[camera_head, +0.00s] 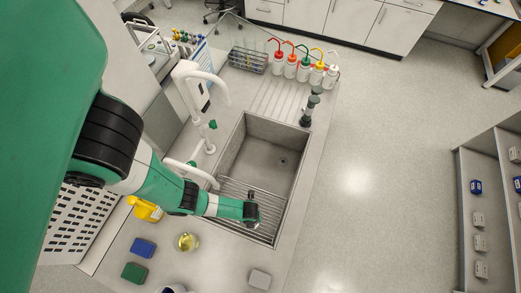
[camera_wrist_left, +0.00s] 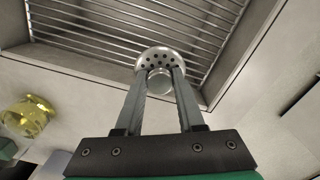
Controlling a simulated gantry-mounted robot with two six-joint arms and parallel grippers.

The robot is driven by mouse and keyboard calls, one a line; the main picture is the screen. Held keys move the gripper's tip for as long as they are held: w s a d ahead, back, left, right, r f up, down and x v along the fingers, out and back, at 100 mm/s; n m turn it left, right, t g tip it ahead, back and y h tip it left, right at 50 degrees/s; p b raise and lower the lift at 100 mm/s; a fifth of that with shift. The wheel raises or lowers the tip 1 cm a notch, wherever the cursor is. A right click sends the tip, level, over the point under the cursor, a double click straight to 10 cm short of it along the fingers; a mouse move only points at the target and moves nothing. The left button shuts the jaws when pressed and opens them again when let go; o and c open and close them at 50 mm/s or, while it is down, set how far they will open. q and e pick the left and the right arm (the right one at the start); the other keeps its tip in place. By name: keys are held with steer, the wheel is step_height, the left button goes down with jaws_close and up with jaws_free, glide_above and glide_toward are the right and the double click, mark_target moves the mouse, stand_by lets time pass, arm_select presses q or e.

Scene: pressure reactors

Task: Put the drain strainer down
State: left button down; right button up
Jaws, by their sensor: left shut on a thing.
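The drain strainer (camera_wrist_left: 160,62) is a round metal disc with small holes and a knob. It shows in the left wrist view between the fingertips of my left gripper (camera_wrist_left: 160,85). The gripper is shut on it, seemingly by its knob. In the head view my left gripper (camera_head: 252,218) is over the wire rack (camera_head: 265,205) at the near end of the sink (camera_head: 283,150). I cannot tell whether the strainer touches the rack. The sink's drain (camera_head: 283,161) shows as a dark spot in the basin floor. My right gripper is not in view.
A white tap (camera_head: 205,100) stands left of the sink. A flask of yellow liquid (camera_head: 187,242), a blue block (camera_head: 143,248), a green block (camera_head: 134,272) and a grey block (camera_head: 260,279) are on the near counter. Several wash bottles (camera_head: 304,70) line the far end.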

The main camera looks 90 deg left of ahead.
arm_select(q)
steer(key=w+a+r+n+b, duration=0.2)
steer(key=w, duration=0.8)
steer(key=w+a+r+n+b, duration=0.2)
steer(key=w, duration=0.8)
steer(key=b, duration=0.3)
glide_above(267, 201)
steer(key=w, duration=0.1)
steer(key=f, duration=0.6)
steer(key=d+f, duration=0.1)
steer(key=f, duration=0.2)
steer(key=shift+s+a+f, duration=0.25)
steer(key=f+b, duration=0.2)
steer(key=b, duration=0.1)
steer(key=f+b, duration=0.1)
steer(key=f, duration=0.1)
steer(key=shift+s+a+f, duration=0.1)
steer(key=shift+s+a, duration=0.05)
steer(key=shift+s, duration=0.2)
steer(key=shift+r, duration=0.2)
steer(key=shift+f, duration=0.1)
